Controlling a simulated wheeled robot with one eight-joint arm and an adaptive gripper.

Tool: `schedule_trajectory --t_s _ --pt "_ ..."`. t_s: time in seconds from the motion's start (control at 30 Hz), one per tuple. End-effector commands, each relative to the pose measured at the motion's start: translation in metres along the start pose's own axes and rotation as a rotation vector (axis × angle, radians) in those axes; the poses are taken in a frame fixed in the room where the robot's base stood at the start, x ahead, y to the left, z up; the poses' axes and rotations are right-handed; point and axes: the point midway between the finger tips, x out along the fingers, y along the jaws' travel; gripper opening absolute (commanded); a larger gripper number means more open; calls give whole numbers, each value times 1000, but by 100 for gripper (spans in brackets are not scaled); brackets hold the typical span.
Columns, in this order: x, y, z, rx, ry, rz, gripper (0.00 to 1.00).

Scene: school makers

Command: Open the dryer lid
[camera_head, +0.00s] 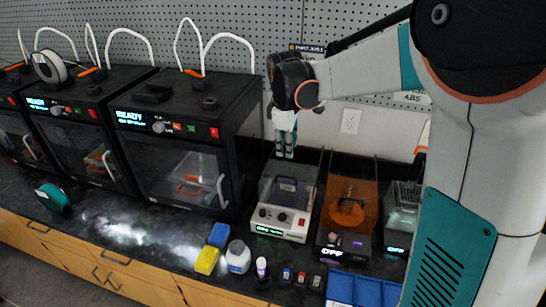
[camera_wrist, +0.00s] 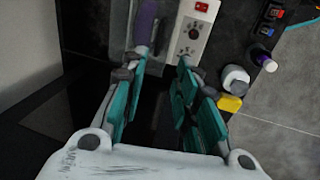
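A white boxy unit with a clear lid, which looks like the dryer (camera_head: 281,219), stands on the dark counter in the head view. Its clear lid (camera_head: 275,190) looks closed, with a purple part showing at it. Its front has knobs, a red switch and a lit green display. My gripper (camera_head: 285,154) points down above the unit's rear edge. In the wrist view my gripper (camera_wrist: 163,62) is open, with a gap between the teal fingers. The white control panel (camera_wrist: 193,35) and a purple bar (camera_wrist: 146,22) lie beyond the fingertips. I cannot tell whether anything touches.
Black enclosed printers (camera_head: 185,140) stand left of the unit. An orange-lidded machine (camera_head: 347,212) stands close on its right. A white jar (camera_head: 238,257), yellow block (camera_head: 207,261), small bottles and a blue bin (camera_head: 362,290) sit in front. A pegboard wall is behind.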

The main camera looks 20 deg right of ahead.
Motion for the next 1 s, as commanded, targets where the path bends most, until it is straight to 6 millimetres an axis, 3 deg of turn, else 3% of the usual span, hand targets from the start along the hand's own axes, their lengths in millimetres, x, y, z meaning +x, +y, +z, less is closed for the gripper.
schedule_trajectory --t_s 0.27,0.7,1.0 --pt "20 4 -1 -19 -6 -6 28" --pt "103 3 -1 -17 -6 -6 28" --pt "138 3 -1 -18 -6 -5 28"
